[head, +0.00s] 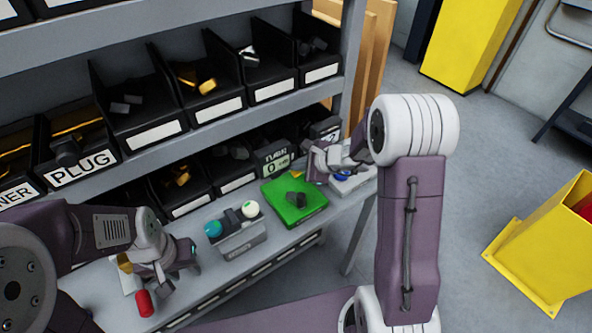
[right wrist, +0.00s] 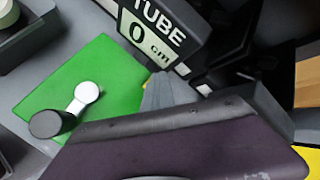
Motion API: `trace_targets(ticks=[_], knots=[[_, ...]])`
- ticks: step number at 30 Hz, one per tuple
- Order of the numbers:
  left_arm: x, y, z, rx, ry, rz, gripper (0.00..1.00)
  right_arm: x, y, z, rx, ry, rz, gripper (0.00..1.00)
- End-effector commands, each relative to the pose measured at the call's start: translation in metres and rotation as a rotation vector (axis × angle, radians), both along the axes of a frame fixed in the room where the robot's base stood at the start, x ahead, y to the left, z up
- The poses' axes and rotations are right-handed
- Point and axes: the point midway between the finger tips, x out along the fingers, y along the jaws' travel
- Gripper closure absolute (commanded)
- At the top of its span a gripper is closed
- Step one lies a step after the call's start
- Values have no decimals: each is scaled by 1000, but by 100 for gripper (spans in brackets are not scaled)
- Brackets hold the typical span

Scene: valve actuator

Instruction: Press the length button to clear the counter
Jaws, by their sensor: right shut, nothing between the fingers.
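A counter (head: 276,161) stands at the back of the bench beside a green board (head: 297,205).
A dark lever with a white end (right wrist: 87,93) sits on the green board. A grey box (head: 240,238) with a teal and a pale knob stands left of it. A grey unit with a blue part (head: 342,175) is at the right end. Labelled bins (head: 210,115) line the shelves behind.

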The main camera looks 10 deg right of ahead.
Motion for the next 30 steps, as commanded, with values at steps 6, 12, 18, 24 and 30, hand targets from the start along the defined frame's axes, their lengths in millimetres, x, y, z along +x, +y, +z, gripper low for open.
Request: trace_targets(ticks=[6, 12, 18, 24, 30], knots=[[0, 0, 9, 0, 0, 0, 64, 0, 0, 12, 1, 0, -1, 100], [0, 0, 14, 0, 0, 0, 64, 0, 0, 19, -1, 0, 1, 100], [0, 0, 13, 0, 0, 0, 64, 0, 0, 18, 0, 0, 0, 100], [0, 0, 23, 0, 0, 0, 64, 0, 0, 30, 0, 0, 0, 100], [0, 0, 39, 0, 0, 0, 64, 0, 0, 51, -1, -1, 0, 100]])
